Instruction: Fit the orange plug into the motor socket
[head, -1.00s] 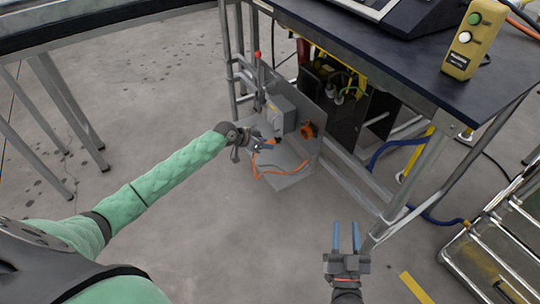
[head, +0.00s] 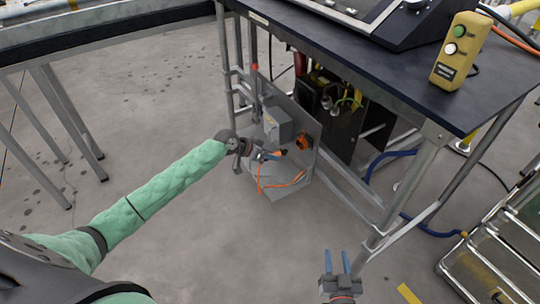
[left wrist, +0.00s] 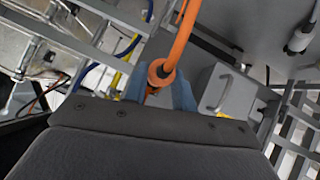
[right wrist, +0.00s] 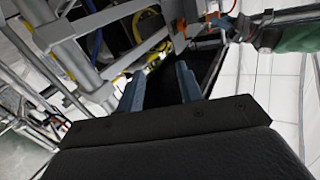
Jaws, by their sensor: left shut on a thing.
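The orange plug (head: 279,153), with a dark end, is in my left gripper (head: 272,154) in the head view. The plug's orange collar and cable (left wrist: 160,72) show between the blue fingers of my left gripper (left wrist: 157,92) in the left wrist view. The motor socket (head: 304,141) is an orange fitting on the upright grey plate, just right of the plug. A gap shows between them. The socket is not clearly seen in the left wrist view. My right gripper (head: 336,260) is open and empty at the bottom, well away from the socket; its spread fingers (right wrist: 160,82) show in the right wrist view.
A grey box (head: 278,125) stands on the plate left of the socket. The orange cable (head: 262,180) droops over the grey shelf (head: 282,189). The dark table (head: 400,75) and its metal legs (head: 405,185) stand to the right. Floor in front is clear.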

